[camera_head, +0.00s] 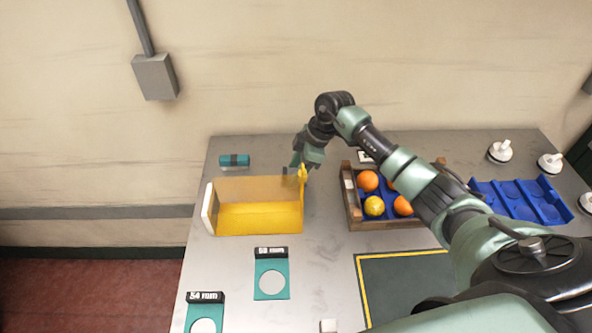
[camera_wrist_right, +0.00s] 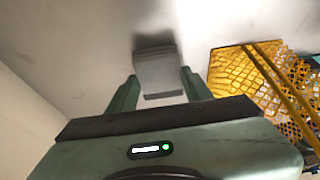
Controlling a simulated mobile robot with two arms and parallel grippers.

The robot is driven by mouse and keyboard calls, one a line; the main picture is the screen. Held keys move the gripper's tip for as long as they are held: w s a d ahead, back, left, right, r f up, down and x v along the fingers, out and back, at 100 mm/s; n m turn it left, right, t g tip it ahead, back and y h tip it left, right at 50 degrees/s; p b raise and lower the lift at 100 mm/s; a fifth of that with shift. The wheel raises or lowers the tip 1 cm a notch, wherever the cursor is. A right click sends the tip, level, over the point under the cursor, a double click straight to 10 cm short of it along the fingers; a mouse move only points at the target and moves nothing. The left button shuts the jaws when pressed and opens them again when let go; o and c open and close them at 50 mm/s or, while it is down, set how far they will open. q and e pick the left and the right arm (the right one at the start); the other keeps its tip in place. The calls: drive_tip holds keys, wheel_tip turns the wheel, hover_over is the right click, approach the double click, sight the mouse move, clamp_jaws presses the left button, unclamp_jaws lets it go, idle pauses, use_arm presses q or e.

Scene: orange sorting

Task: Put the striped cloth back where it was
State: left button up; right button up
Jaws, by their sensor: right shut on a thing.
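My right gripper (camera_head: 296,168) reaches over the back of the table, beside the back right corner of the yellow bin. In the right wrist view the gripper (camera_wrist_right: 158,88) is shut on a light grey, faintly banded piece (camera_wrist_right: 158,72), which sits between the two fingers near the pale tabletop. It may be the striped cloth; its pattern is too faint to tell. In the head view the held piece is hidden by the gripper. A teal roll with a dark band (camera_head: 234,160) lies behind the bin. My left gripper is not in view.
A blue tray (camera_head: 520,200), white knobs (camera_head: 500,151) and teal gauge plates (camera_head: 271,262) also occupy the table.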

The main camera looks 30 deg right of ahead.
drive_tip(key=shift+f, duration=0.4)
drive_tip(key=o, duration=1.8)
drive_tip(key=shift+o, duration=0.2)
drive_tip(key=shift+r, duration=0.15)
drive_tip(key=shift+r+p, duration=3.75)
drive_tip(key=shift+r, duration=0.15)
